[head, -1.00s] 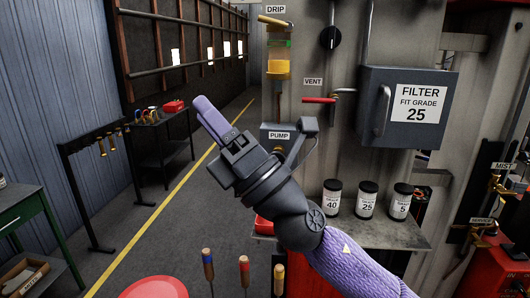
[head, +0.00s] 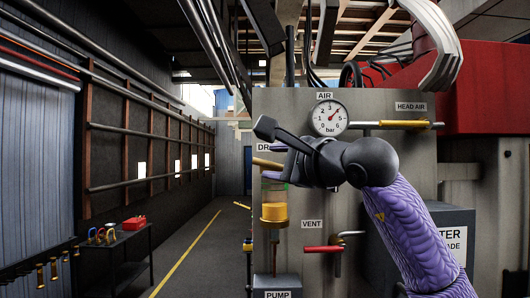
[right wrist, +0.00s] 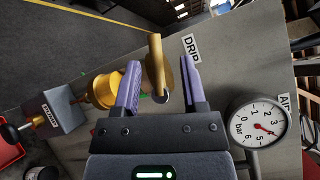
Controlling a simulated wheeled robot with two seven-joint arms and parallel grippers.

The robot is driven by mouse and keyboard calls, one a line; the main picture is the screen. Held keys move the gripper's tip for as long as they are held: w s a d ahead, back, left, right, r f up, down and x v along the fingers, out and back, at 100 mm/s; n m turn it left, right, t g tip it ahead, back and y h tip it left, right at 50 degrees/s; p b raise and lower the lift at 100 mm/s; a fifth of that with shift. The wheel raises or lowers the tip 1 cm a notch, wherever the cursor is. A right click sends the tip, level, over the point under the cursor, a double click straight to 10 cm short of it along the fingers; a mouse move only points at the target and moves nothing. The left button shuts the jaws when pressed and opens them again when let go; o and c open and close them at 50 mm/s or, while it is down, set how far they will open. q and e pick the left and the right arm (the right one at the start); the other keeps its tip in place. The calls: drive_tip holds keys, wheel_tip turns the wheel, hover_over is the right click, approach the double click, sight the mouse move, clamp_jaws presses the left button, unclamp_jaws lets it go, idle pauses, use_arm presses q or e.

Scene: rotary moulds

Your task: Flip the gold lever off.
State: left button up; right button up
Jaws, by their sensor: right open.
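A gold lever (head: 266,163) sticks out to the left beside the partly covered DRIP label on the grey panel. In the right wrist view the gold lever (right wrist: 156,60) stands between my two purple fingers, with a gap on each side. My right gripper (head: 272,164) is open around it; whether a finger touches it I cannot tell. The right gripper (right wrist: 161,66) hides the lever's pivot in the head view. Another gold-coloured lever (head: 405,124) lies level under the HEAD AIR label. My left gripper is in neither current view.
An amber drip cup (head: 275,212) hangs just below the gold lever. A round air gauge (head: 330,117) sits above my wrist. A red-handled VENT valve (head: 322,249) is lower on the panel. The walkway (head: 205,250) at left is free.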

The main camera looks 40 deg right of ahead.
sight(262, 166)
drive_tip(key=w, duration=0.4)
drive_tip(key=shift+f, duration=0.2)
drive_tip(key=shift+s, duration=0.35)
drive_tip(key=shift+w, duration=0.35)
drive_tip(key=c, duration=0.5)
use_arm(q)
drive_tip(key=shift+w+r, duration=0.25)
drive_tip(key=shift+w, duration=0.35)
drive_tip(key=shift+w+r, duration=0.25)
drive_tip(key=shift+w, duration=0.3)
use_arm(e)
clamp_jaws()
drive_tip(key=n+p, duration=0.1)
drive_tip(key=p, duration=0.1)
drive_tip(key=n+g+p, duration=0.1)
drive_tip(key=p, duration=0.1)
drive_tip(key=shift+f+g, duration=0.25)
drive_tip(key=shift+g, duration=0.05)
drive_tip(key=shift+a+f+p, duration=0.1)
drive_tip(key=shift+f+p, duration=0.15)
drive_tip(key=shift+p, duration=0.05)
use_arm(q)
wheel_tip(262, 166, up, 4)
drive_tip(key=shift+f, duration=0.15)
use_arm(e)
drive_tip(key=shift+f, duration=0.15)
